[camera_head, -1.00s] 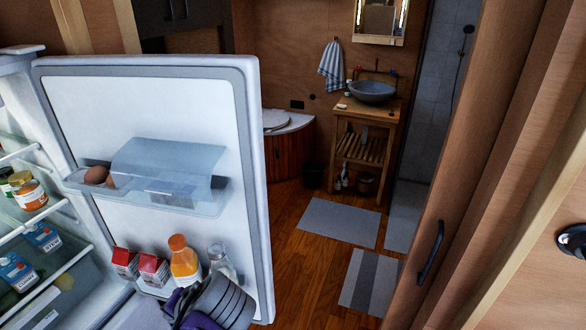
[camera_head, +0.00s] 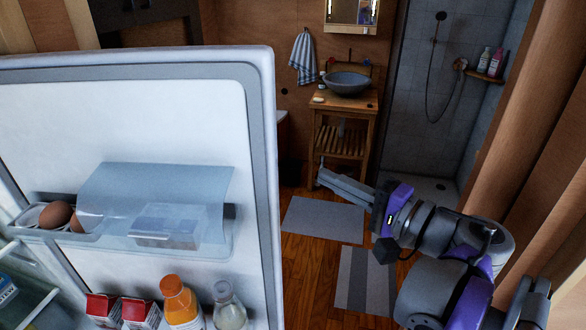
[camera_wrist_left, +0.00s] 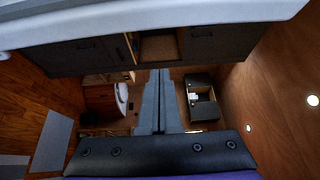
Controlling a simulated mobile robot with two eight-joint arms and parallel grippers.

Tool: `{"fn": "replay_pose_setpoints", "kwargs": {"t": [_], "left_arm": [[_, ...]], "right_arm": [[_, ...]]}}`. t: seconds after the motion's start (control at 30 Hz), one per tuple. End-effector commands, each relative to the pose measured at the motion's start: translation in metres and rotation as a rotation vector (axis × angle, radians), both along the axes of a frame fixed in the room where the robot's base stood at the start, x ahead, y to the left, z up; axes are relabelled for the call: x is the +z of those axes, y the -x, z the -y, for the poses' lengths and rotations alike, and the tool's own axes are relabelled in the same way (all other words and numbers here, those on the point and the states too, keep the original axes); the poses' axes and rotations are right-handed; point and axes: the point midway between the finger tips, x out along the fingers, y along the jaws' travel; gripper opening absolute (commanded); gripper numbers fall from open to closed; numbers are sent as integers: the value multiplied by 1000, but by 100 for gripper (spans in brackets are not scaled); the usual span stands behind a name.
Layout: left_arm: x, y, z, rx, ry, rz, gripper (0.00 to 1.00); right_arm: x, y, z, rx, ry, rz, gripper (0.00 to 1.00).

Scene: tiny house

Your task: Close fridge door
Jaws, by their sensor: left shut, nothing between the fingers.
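The white fridge door (camera_head: 262,180) stands wide open at the left of the head view, its inner side facing me. Its shelves hold eggs (camera_head: 56,215), red-topped cartons (camera_head: 103,308), an orange bottle (camera_head: 180,302) and a clear bottle (camera_head: 229,308). My left gripper (camera_head: 325,175) is right of the door's free edge and appears apart from it. Its fingers are shut and empty, pointing left; they also show together in the left wrist view (camera_wrist_left: 158,90). The door's outer side is hidden in the head view. My right gripper is out of view.
A fridge shelf (camera_head: 30,318) shows at lower left. A wooden washstand (camera_head: 342,130) with a grey basin (camera_head: 348,83) stands at the back. Grey mats (camera_head: 323,219) lie on the wood floor. A brown wooden panel (camera_head: 525,130) bounds the right side.

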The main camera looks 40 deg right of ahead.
Motion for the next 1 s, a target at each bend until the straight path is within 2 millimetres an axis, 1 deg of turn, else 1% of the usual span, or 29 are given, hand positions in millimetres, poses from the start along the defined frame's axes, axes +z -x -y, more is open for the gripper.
{"fn": "replay_pose_setpoints", "kwargs": {"t": [0.17,0.4,0.47,0.5,0.53,0.6,0.7,0.83,1.0], "left_arm": [[0,-29,-8,6,-1,0,0],[0,-81,-19,7,-1,-1,0],[0,-93,-21,6,-2,-1,0],[1,-95,-23,3,-1,-1,0],[1,-87,-27,0,0,-1,0],[0,-78,-33,-1,0,-2,0],[0,-69,-40,0,0,-2,0],[0,-64,-45,1,0,-1,0],[0,-62,-46,2,0,-1,0]], "right_arm": [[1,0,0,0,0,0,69],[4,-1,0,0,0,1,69],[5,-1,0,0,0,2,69],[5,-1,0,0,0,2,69],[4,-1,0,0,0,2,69],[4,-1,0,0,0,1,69],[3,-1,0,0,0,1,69],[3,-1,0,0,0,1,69],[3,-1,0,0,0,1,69]]}}
